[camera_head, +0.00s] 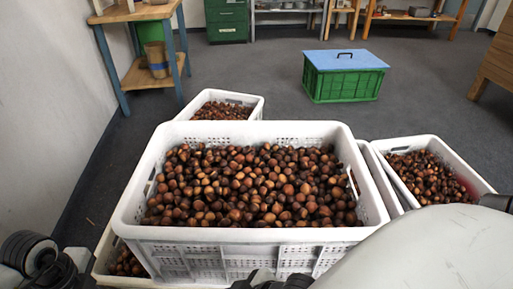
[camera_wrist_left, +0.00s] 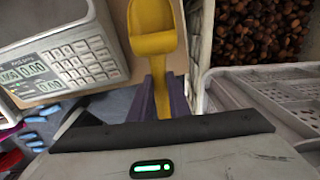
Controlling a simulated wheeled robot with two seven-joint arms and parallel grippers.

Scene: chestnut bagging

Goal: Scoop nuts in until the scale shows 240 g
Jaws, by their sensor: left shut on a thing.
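In the left wrist view a yellow scoop (camera_wrist_left: 152,42) points away from me. My left gripper (camera_wrist_left: 162,98), with its purple fingers, is shut on the scoop's handle. The scoop's bowl looks empty. A white scale (camera_wrist_left: 75,60) with a keypad stands left of the scoop. Its display (camera_wrist_left: 33,70) seems to show zeros; the small digits are hard to read. In the head view a large white crate (camera_head: 245,235) is full of brown nuts (camera_head: 250,185). More nuts also show at the upper right of the left wrist view (camera_wrist_left: 255,30). My right gripper cannot be made out.
Smaller white crates of nuts stand behind (camera_head: 257,104) and to the right (camera_head: 480,182). A green crate with a blue lid (camera_head: 345,62) is on the open floor beyond. A wooden table (camera_head: 150,75) stands at the back left. Blue pieces (camera_wrist_left: 38,120) lie near the scale.

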